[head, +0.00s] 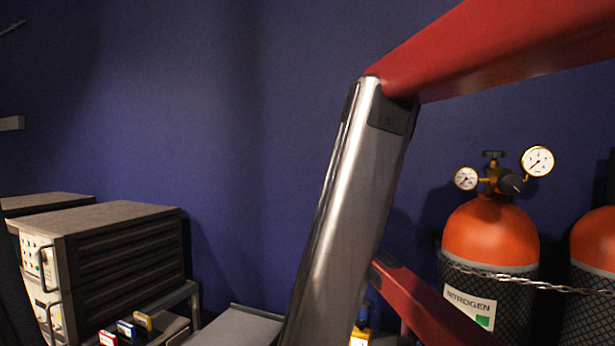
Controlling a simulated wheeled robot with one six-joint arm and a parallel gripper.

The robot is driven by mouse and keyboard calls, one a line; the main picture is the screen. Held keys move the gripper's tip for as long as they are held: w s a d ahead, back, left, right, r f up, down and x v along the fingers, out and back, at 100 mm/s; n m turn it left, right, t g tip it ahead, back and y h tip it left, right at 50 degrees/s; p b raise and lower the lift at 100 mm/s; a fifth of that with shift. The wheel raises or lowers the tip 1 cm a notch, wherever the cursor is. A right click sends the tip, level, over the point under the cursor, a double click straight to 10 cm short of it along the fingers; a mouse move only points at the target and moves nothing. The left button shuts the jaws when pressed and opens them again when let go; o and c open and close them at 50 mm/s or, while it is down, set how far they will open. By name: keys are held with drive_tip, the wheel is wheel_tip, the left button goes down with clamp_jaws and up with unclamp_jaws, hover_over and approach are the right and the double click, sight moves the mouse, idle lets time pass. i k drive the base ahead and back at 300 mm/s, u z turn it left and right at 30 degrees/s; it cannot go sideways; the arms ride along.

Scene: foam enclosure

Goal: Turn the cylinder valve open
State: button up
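An orange-topped gas cylinder (491,236) labelled NITROGEN stands upright at the right in the head view. Its brass valve and regulator assembly (491,182) sits on top. A small dark T-shaped handle (493,154) rises from the assembly, and a black knob (511,184) points forward and right. A round white gauge (466,179) is on the left and a larger one (538,161) is on the upper right. Whether the valve is open or shut cannot be told. My gripper is not in view. Nothing is seen touching the valve.
A chain (540,283) runs across the nitrogen cylinder to a second orange-topped cylinder (596,242), cut off at the right edge. Grey instrument boxes (125,260) stand at the left on a low bench. Small coloured items (126,330) lie below them. A blue wall (240,110) closes the back.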

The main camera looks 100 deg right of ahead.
sight(493, 154)
drive_tip(key=z, duration=0.8)
drive_tip(key=k, duration=0.4)
drive_tip(key=z, duration=3.8)
